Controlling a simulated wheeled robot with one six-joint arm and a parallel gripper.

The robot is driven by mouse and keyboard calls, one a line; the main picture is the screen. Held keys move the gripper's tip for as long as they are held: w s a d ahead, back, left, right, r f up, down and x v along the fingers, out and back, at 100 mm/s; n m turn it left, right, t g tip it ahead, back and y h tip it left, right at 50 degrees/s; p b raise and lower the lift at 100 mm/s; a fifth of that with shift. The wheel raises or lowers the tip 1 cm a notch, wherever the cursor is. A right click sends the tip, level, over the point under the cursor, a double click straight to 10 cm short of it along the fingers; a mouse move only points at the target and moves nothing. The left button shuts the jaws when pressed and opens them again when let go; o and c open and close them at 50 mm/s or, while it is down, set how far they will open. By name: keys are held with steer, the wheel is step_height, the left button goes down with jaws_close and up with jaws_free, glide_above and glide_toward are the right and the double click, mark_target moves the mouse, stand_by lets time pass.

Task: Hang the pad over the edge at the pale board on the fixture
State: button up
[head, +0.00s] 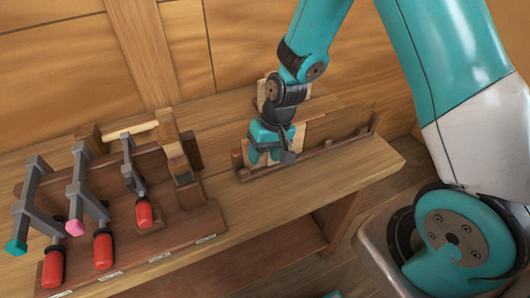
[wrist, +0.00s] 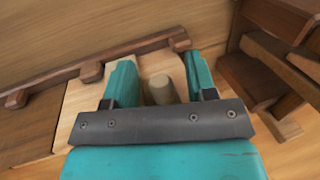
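My gripper (head: 267,158) is low over the fixture (head: 325,147), a dark rail with small blocks on the bench. In the wrist view my gripper (wrist: 160,82) has its two teal fingers apart. The pale board (head: 313,130) lies against the rail, partly behind my gripper. In the wrist view the pale board (wrist: 82,103) is left of the fingers, beside a browner board (wrist: 32,128).
A dark wooden rack (head: 180,232) at the left holds several grey clamps with red handles (head: 103,250). Its tall post (head: 175,150) stands left of the fixture. Plank walls (head: 60,70) rise behind the bench. The bench top (head: 375,165) is clear at its right end.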

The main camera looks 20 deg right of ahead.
steer(key=b+v, duration=0.1)
steer(key=v, duration=1.6)
steer(key=shift+r+b, duration=0.25)
steer(key=shift+b, duration=0.05)
steer(key=s+a+r+n, duration=0.1)
steer(key=s+a+n, duration=0.1)
steer(key=s, duration=0.4)
steer(key=s+a+r+n, duration=0.2)
steer(key=s+a, duration=0.2)
steer(key=s, duration=0.2)
steer(key=s+a+r+n+y, duration=0.1)
steer(key=s+a+r+n, duration=0.1)
steer(key=s, duration=0.4)
steer(key=shift+s+a+n, duration=0.3)
steer(key=shift+a+n, duration=0.3)
steer(key=shift+a, duration=0.2)
